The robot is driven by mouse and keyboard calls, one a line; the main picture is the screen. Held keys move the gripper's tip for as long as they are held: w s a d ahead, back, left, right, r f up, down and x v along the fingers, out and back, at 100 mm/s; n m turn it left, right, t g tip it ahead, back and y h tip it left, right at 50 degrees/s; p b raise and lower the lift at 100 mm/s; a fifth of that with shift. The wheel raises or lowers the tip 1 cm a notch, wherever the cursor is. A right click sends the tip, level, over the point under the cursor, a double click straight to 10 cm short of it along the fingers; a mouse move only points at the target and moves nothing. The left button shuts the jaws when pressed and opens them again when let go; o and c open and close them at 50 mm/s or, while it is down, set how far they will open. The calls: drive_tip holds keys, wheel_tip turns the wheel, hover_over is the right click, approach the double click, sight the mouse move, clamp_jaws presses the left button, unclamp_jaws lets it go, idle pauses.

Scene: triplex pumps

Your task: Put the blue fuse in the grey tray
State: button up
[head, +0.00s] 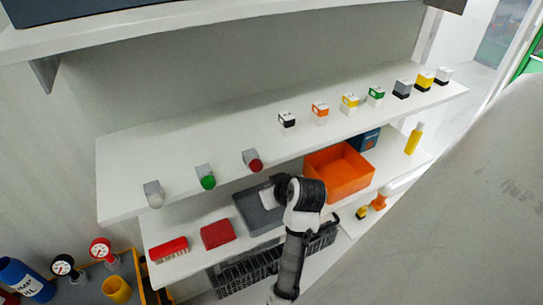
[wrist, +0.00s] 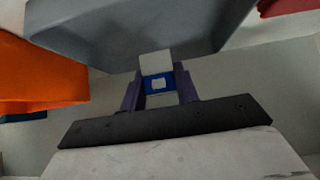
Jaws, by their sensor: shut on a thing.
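The blue fuse (wrist: 154,83), a small block with white and blue parts, is between the two purple fingers of my gripper (wrist: 160,86) in the wrist view. My gripper is shut on it. The grey tray (wrist: 95,25) fills the top of the wrist view, right beyond the fuse, whose white end overlaps the tray's edge in the picture. I cannot tell whether they touch. In the head view the grey tray (head: 246,207) sits on the lower shelf, partly behind my arm. The fuse cannot be made out there.
An orange bin (head: 338,174) stands right of the tray, with a dark blue box (head: 366,140) behind it. A red box (head: 217,234) and a red brush (head: 168,250) lie to the left. The upper shelf (head: 225,140), holding small fuses and coloured knobs, overhangs. A black crate (head: 245,275) is below.

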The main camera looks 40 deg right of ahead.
wheel_tip(320, 180, down, 3)
drive_tip(key=shift+f+p, duration=0.15)
drive_tip(key=shift+p, duration=0.3)
drive_tip(key=shift+w+d+f, duration=0.1)
drive_tip(key=shift+w+f, duration=0.1)
drive_tip(key=shift+f, duration=0.1)
drive_tip(key=shift+f, duration=0.15)
drive_tip(key=o, duration=1)
drive_tip(key=shift+s+r, duration=0.15)
drive_tip(key=shift+r, duration=0.2)
drive_tip(key=v, duration=1.1)
drive_tip(key=shift+s+r+b, duration=0.15)
drive_tip(key=shift+s+b, duration=0.05)
drive_tip(key=shift+b, duration=0.2)
